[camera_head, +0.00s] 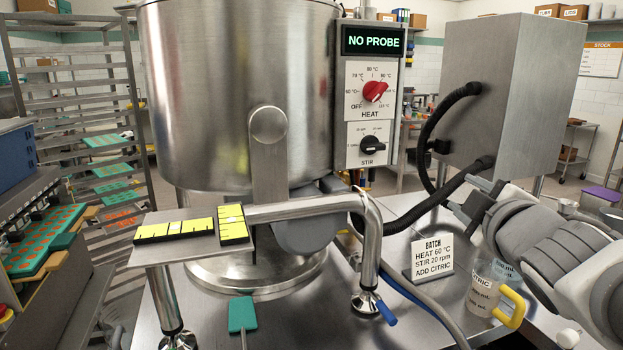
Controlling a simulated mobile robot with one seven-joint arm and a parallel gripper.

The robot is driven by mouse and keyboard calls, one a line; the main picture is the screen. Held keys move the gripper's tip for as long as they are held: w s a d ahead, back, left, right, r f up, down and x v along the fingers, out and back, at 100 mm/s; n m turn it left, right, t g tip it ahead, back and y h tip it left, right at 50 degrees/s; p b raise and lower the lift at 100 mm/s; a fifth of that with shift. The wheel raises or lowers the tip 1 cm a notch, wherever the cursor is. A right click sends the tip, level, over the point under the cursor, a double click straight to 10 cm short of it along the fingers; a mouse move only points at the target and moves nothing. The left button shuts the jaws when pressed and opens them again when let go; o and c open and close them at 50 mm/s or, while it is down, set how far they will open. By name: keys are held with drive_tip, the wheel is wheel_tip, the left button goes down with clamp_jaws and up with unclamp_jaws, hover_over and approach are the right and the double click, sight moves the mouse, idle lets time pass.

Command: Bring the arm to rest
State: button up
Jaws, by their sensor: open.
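My arm reaches in from the right edge, with its grey and white links in front of the right side of the bench. My gripper (467,200) is at its left end, pointing left, above the batch card and the citric jug. It is open and nothing shows between its fingers. It appears just in front of the black hose and the grey cabinet, but I cannot tell the gap.
A steel kettle (220,95) with a heat and stir panel (371,100) fills the middle; its display reads "NO PROBE". A batch card (432,257) and a citric jug (483,297) with yellow handle stand below my gripper. Black hoses (432,190) run to the grey cabinet (505,95).

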drive_tip(key=s+a+f+m+g+y, duration=0.1)
drive_tip(key=s+a+f+m+g, duration=0.45)
drive_tip(key=s+f, duration=0.3)
drive_tip(key=s+a+f+m+g+y, duration=0.1)
drive_tip(key=s+a+f+m+g, duration=0.4)
drive_tip(key=s+f, duration=0.35)
wheel_tip(320, 180, up, 13)
drive_tip(key=d+m+p, duration=0.1)
drive_tip(key=p, duration=1.1)
drive_tip(key=shift+r, duration=0.2)
